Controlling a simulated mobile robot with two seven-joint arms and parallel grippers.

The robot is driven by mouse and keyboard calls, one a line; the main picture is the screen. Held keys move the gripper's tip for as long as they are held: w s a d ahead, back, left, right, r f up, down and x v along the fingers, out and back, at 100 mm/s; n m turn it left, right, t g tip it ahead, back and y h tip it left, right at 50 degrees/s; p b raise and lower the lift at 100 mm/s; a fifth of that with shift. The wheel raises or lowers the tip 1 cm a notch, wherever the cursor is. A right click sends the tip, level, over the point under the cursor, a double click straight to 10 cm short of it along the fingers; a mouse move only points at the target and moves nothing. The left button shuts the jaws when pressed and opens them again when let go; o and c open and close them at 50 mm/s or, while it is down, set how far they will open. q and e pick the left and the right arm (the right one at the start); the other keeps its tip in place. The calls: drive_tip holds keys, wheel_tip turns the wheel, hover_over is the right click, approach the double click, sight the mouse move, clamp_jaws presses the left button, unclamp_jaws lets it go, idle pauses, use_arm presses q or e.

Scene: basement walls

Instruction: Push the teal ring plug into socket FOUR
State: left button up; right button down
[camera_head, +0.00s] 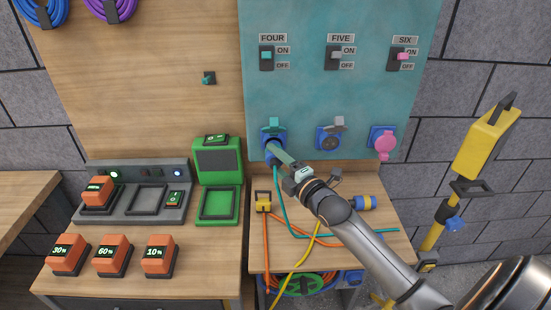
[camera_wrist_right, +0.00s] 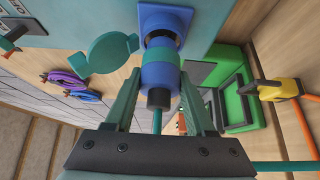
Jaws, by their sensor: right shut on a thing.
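The teal ring plug (camera_wrist_right: 158,75) is blue with a teal band and a black rear end. In the right wrist view it lines up with socket FOUR (camera_wrist_right: 158,18), its front end at the socket mouth; how deep it sits I cannot tell. My right gripper (camera_wrist_right: 158,85) is shut on the plug, one finger on each side. In the head view, my right gripper (camera_head: 277,152) reaches socket FOUR (camera_head: 273,128) at the panel's lower left and mostly hides the plug. The socket's teal lid (camera_wrist_right: 108,52) is swung open. My left gripper is not in view.
Socket FIVE (camera_head: 330,138) and pink socket SIX (camera_head: 383,142) sit to the right on the teal panel (camera_head: 300,100). A teal cable (camera_head: 280,205) hangs below the plug. A yellow plug (camera_head: 263,201) and a blue plug (camera_head: 365,202) are on the bench. A green device (camera_head: 217,160) stands left.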

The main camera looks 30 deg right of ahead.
drive_tip(key=shift+w+d, duration=0.25)
drive_tip(key=shift+w, duration=0.2)
idle(0.5)
drive_tip(key=shift+c, duration=0.8)
unclamp_jaws()
drive_tip(key=s+b, duration=0.1)
drive_tip(key=s, duration=1.1)
drive_tip(key=shift+s+d, duration=0.15)
drive_tip(key=shift+s, duration=0.1)
